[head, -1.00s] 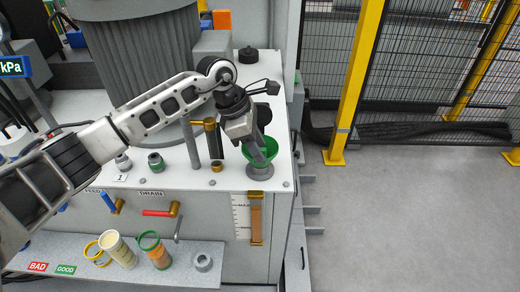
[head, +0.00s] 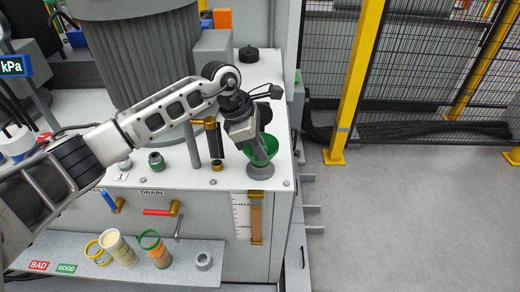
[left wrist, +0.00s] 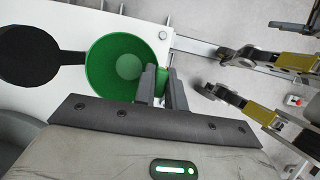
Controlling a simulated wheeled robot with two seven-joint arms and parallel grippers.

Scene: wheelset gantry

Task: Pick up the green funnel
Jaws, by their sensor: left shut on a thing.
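The green funnel (head: 268,148) is at the right end of the white tank top, over a grey round neck (head: 260,170). My left gripper (head: 260,155) reaches down to it and is shut on its near side, hiding part of it. In the left wrist view the funnel (left wrist: 122,66) shows its wide green mouth, and the fingers of my left gripper (left wrist: 160,85) pinch its rim side. I cannot tell whether the funnel's stem is still inside the neck. My right gripper is not in the head view.
A black cap (head: 249,54) stands at the back of the tank top. Valve handles (head: 160,212) stick out of the front. A shelf (head: 200,268) below holds several cups. A yellow post (head: 355,80) and mesh fence stand right, with open floor before them.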

